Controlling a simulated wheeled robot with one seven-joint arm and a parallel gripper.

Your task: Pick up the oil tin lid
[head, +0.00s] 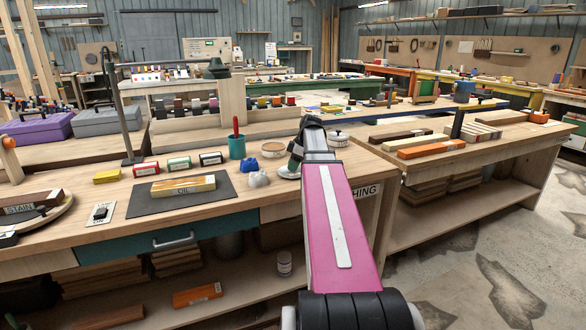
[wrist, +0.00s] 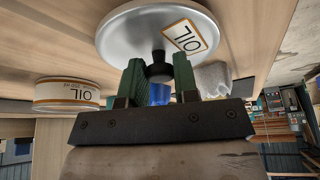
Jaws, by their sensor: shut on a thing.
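The oil tin lid (wrist: 125,38) is a round silver disc with a dark knob and a cream label reading OIL. In the wrist view the green fingers of my gripper (wrist: 158,78) are closed on both sides of the knob. In the head view the lid (head: 288,172) is a pale disc under my gripper (head: 296,160), partly hidden by it. I cannot tell whether it touches the bench. A round tin with an OIL label (wrist: 66,94) stands apart from the lid in the wrist view; a lidless round tin (head: 273,150) stands behind it in the head view.
A lidded white tin (head: 337,139) stands just right of my gripper. A teal cup (head: 237,147), a blue lump (head: 249,165) and a crumpled white cloth (head: 258,179) are to the left. A block labelled OIL (head: 170,189) lies on a dark mat (head: 220,202).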

